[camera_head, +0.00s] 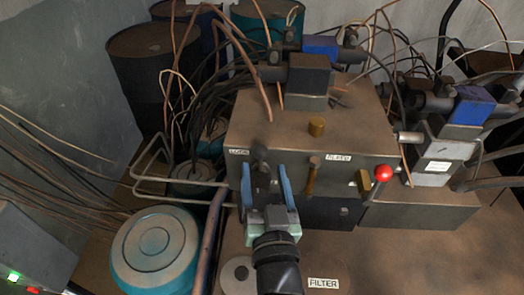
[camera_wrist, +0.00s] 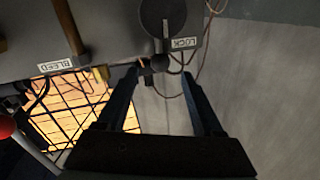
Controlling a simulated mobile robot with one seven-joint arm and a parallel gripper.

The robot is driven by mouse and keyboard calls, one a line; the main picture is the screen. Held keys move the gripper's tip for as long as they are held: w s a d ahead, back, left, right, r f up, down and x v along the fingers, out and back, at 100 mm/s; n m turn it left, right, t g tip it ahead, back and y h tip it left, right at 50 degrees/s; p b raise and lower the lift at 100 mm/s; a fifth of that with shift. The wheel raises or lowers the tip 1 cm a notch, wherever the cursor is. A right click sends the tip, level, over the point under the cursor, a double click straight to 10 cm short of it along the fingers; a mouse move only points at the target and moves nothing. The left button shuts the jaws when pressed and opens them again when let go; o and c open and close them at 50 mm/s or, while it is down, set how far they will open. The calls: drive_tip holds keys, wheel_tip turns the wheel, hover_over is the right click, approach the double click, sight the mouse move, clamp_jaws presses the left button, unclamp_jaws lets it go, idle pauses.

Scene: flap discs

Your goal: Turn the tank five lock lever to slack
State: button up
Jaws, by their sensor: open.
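The lock lever (camera_head: 260,154) is a dark rounded part on the front of the brown box, beside a LOCK label (camera_head: 238,152). In the wrist view the lock's black round dial (camera_wrist: 163,14) shows at the top, above its LOCK label (camera_wrist: 184,43). My gripper (camera_head: 264,168) is open, with its blue fingers pointing at the lock. In the wrist view the fingertips (camera_wrist: 161,70) are apart below the dial. A small dark knob end (camera_wrist: 159,62) shows between them. I cannot tell if they touch it. The lever is partly hidden by my gripper in the head view.
A bronze BLEED lever (camera_head: 312,176) hangs just right of my gripper. A red ball knob (camera_head: 383,172) is farther right. Bent metal rails (camera_head: 170,181) and a teal drum (camera_head: 155,246) are at left.

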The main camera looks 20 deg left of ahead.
sight(261, 157)
drive_tip(key=shift+p+x, duration=0.35)
drive_tip(key=shift+x, duration=1.7)
clamp_jaws()
